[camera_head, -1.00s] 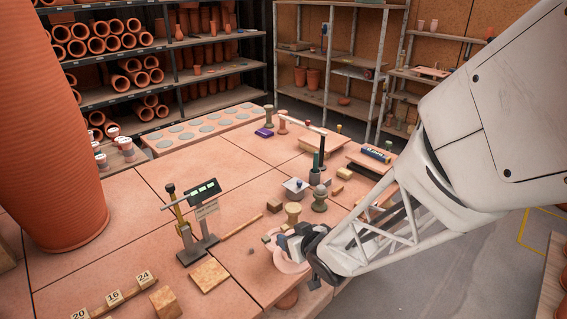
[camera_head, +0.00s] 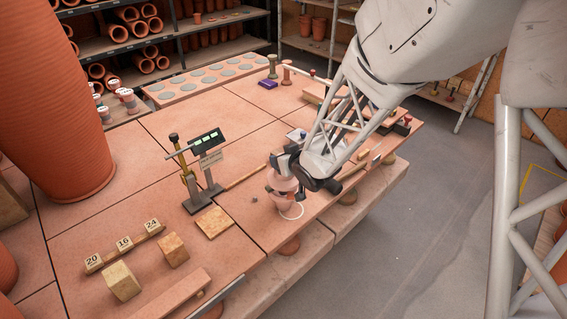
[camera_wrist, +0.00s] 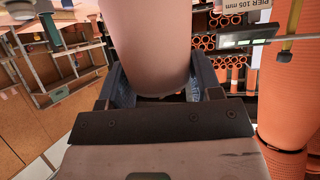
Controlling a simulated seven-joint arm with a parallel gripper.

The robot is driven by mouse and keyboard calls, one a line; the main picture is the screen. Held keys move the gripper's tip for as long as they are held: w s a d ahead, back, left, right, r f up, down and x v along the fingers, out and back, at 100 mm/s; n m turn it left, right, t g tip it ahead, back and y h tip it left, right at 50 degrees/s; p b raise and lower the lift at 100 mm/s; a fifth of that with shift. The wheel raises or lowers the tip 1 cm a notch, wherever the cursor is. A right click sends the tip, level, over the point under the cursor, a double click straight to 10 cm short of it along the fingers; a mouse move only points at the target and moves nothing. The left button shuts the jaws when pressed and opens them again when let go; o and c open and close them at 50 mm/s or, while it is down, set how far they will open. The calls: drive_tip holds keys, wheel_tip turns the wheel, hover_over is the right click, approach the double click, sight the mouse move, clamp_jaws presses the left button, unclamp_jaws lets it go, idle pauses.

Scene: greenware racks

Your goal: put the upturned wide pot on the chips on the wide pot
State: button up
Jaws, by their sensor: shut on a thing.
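My gripper (camera_head: 284,172) is shut on a pale pink pot (camera_head: 283,184) near the table's front edge. In the wrist view the pot (camera_wrist: 155,45) fills the space between the two jaws (camera_wrist: 160,90), its smooth wall running up out of the picture. In the head view another pale pink pot shape (camera_head: 282,203) shows directly below the held one. My gripper partly covers both, and I cannot tell whether they touch. Chips between them cannot be made out.
A pale ring (camera_head: 293,211) lies at the foot of the pots. A small grey lump (camera_head: 254,199) lies to the left. A scale with a green display (camera_head: 204,142), a square tile (camera_head: 214,222) and numbered blocks (camera_head: 123,243) stand further left. The table's front edge is close.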

drive_tip(key=shift+w+a, duration=0.15)
drive_tip(key=shift+w, duration=0.3)
drive_tip(key=shift+f, duration=1.75)
drive_tip(key=shift+f, duration=0.15)
drive_tip(key=o, duration=1.5)
drive_tip(key=shift+o, duration=0.2)
drive_tip(key=shift+s+d+r, duration=0.3)
drive_tip(key=shift+s+r, duration=0.1)
drive_tip(key=v, duration=1.1)
